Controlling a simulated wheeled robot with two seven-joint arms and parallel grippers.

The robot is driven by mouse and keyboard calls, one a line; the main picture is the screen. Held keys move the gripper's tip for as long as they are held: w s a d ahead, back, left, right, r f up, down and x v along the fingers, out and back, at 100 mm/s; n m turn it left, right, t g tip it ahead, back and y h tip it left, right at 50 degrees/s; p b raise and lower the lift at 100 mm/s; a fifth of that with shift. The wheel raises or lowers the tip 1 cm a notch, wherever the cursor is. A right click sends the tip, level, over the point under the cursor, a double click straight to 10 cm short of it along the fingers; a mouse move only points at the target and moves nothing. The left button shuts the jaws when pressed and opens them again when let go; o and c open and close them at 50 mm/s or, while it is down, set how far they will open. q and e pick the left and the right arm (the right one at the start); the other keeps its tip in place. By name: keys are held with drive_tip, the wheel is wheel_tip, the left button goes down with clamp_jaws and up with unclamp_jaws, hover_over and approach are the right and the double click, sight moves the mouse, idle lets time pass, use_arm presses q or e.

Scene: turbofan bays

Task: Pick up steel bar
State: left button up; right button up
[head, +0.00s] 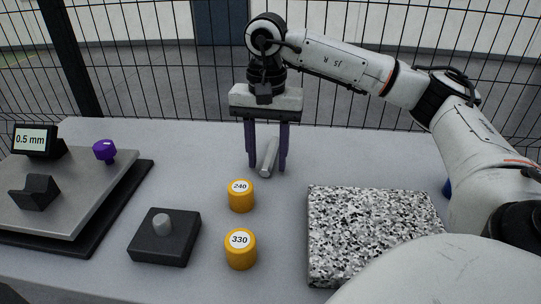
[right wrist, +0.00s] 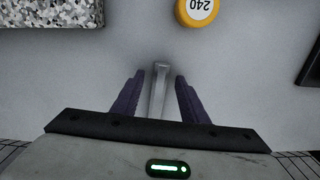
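The steel bar (head: 267,158) is a slim grey rod lying on the grey table, pointing away from me. My right gripper (head: 267,168) points down over it, with its purple fingers open on either side of the bar. In the right wrist view the bar (right wrist: 159,90) lies between the two fingers (right wrist: 159,84), with a gap to each. Whether the fingertips touch the table cannot be told. My left gripper is in neither view.
Yellow cylinders marked 240 (head: 241,196) and 330 (head: 240,250) stand nearer me. A black block with a grey peg (head: 164,238) is at left, beside a grey plate (head: 75,190) with a purple knob (head: 104,151). A speckled slab (head: 372,230) lies at right. Wire fencing stands behind.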

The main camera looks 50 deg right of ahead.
sight(267, 161)
drive_tip(key=shift+f, duration=0.2)
clamp_jaws()
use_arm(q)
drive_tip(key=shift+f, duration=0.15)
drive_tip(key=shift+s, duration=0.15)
use_arm(e)
drive_tip(key=shift+r, duration=0.1)
